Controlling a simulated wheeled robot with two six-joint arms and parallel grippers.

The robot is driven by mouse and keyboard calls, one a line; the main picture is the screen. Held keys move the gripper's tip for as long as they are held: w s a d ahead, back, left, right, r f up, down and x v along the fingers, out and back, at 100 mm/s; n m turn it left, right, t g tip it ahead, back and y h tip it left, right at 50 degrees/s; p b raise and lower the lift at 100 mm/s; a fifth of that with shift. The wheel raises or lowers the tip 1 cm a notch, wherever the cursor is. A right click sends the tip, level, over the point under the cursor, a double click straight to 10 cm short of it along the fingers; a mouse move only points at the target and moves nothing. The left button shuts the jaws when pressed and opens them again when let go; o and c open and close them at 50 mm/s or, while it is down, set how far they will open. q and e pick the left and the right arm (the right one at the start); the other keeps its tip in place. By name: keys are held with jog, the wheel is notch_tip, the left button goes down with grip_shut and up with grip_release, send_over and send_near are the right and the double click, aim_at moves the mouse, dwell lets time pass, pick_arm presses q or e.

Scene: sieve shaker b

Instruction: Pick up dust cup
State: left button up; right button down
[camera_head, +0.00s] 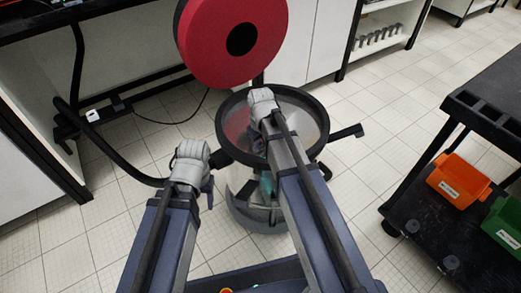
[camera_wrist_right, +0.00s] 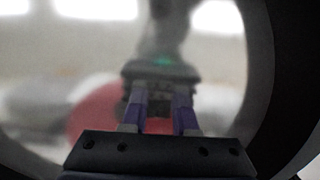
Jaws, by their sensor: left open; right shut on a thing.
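The dust cup (camera_head: 309,119) is a clear round vessel with a dark rim, low in front of the bench. My right arm reaches over it, and its wrist hides my right gripper in the head view. In the right wrist view my right gripper (camera_wrist_right: 158,95) has its purple-grey fingers closed around a dark part; this seems to belong to the dust cup, but blur hides the exact contact. My left gripper (camera_head: 207,190) points down to the left of the dust cup, open and apart from it. Its fingers are only partly visible.
A red disc with a black centre (camera_head: 213,50) stands behind the dust cup. A black cart (camera_head: 440,235) with an orange bin (camera_head: 459,182) and a green bin (camera_head: 506,222) is at right. A black hose (camera_head: 120,165) runs at left. Tiled floor (camera_head: 365,165) lies between.

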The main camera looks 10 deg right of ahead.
notch_tip(320, 180, up, 8)
jog(key=p, duration=0.7)
jog(key=shift+r+p, duration=0.2)
jog(key=shift+p, duration=0.1)
